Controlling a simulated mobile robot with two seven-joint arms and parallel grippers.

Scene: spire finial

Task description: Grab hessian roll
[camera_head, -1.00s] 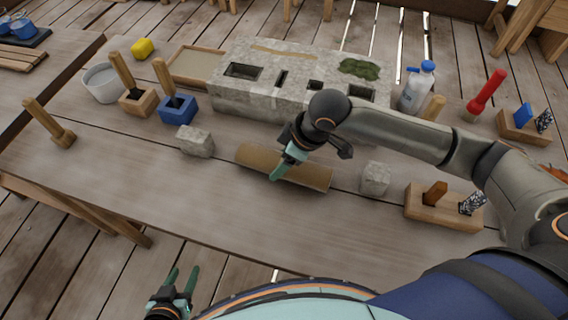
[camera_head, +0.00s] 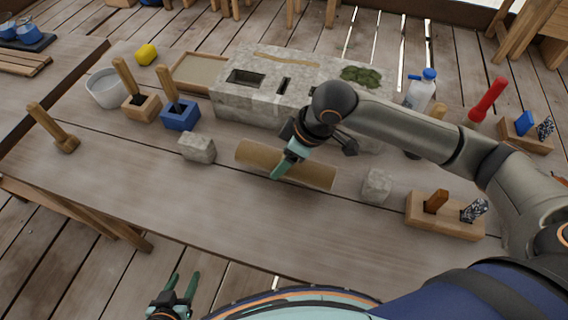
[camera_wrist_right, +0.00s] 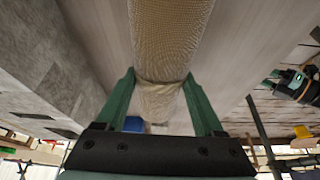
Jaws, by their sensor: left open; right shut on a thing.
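The hessian roll (camera_head: 255,155) is a tan cylinder lying lengthwise on the wooden table, in front of the stone block. My right gripper (camera_head: 284,166) reaches down over its middle. In the right wrist view the woven roll (camera_wrist_right: 168,40) runs between the green fingers of the right gripper (camera_wrist_right: 160,95), which are shut on it, and its surface is creased there. Whether the roll is clear of the table is hard to tell. My left gripper (camera_head: 180,290) is open and empty, low in front of the table's front edge.
The large stone block (camera_head: 240,100) stands behind the roll. Small stone cubes stand to its left (camera_head: 197,147) and right (camera_head: 376,186). A wooden holder (camera_head: 445,215) with tools is at the right. A blue holder (camera_head: 180,116) is at the back left. The table front is clear.

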